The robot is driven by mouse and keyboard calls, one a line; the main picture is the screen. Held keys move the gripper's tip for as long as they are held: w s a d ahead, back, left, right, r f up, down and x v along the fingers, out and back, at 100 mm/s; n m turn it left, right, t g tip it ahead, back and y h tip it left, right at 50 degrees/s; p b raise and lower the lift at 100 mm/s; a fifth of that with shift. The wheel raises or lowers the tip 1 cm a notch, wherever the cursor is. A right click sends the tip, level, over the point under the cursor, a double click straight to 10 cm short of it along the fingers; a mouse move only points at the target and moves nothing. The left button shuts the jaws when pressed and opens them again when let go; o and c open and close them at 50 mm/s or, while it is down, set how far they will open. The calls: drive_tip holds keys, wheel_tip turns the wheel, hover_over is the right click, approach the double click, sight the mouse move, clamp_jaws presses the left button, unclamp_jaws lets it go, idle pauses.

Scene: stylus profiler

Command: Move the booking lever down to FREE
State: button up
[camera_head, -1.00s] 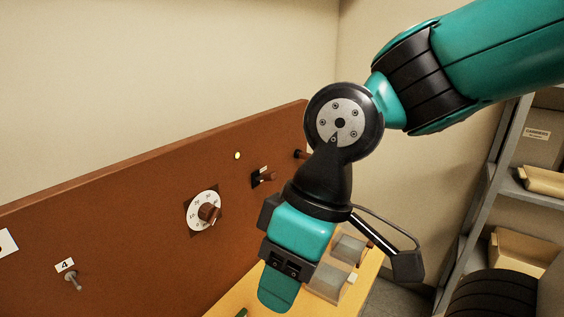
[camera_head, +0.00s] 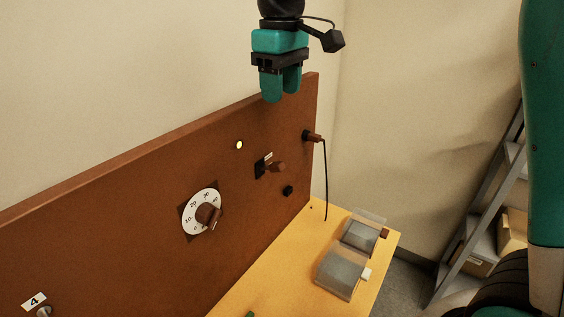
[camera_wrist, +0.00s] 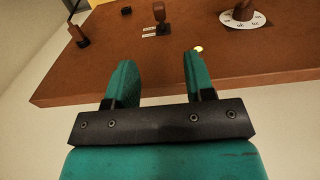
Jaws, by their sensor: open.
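A brown-handled lever (camera_head: 274,167) sticks out from a black plate on the brown panel (camera_head: 130,205), with a small white label above it. I take it to be the booking lever; its label is too small to read. In the wrist view the lever (camera_wrist: 161,14) shows upside down at the top, near two small white label strips (camera_wrist: 156,32). My gripper (camera_head: 282,94) is open and empty, pointing down near the panel's top edge, above the lever and apart from it. Its two teal fingers (camera_wrist: 158,62) show in the wrist view with nothing between them.
A dial (camera_head: 194,213) with a brown knob and a lit lamp (camera_head: 239,145) are left of the lever. A plug (camera_head: 313,136) with a hanging black cable is to its right. Clear-covered boxes (camera_head: 341,275) stand on the yellow bench (camera_head: 262,270). The space before the lever is clear.

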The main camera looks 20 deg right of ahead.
sight(281, 163)
wheel_tip(281, 163, down, 17)
drive_tip(key=p, duration=0.2)
drive_tip(key=shift+w+f+p, duration=0.1)
drive_tip(key=shift+w+p, duration=0.05)
drive_tip(key=shift+p, duration=0.25)
clamp_jaws()
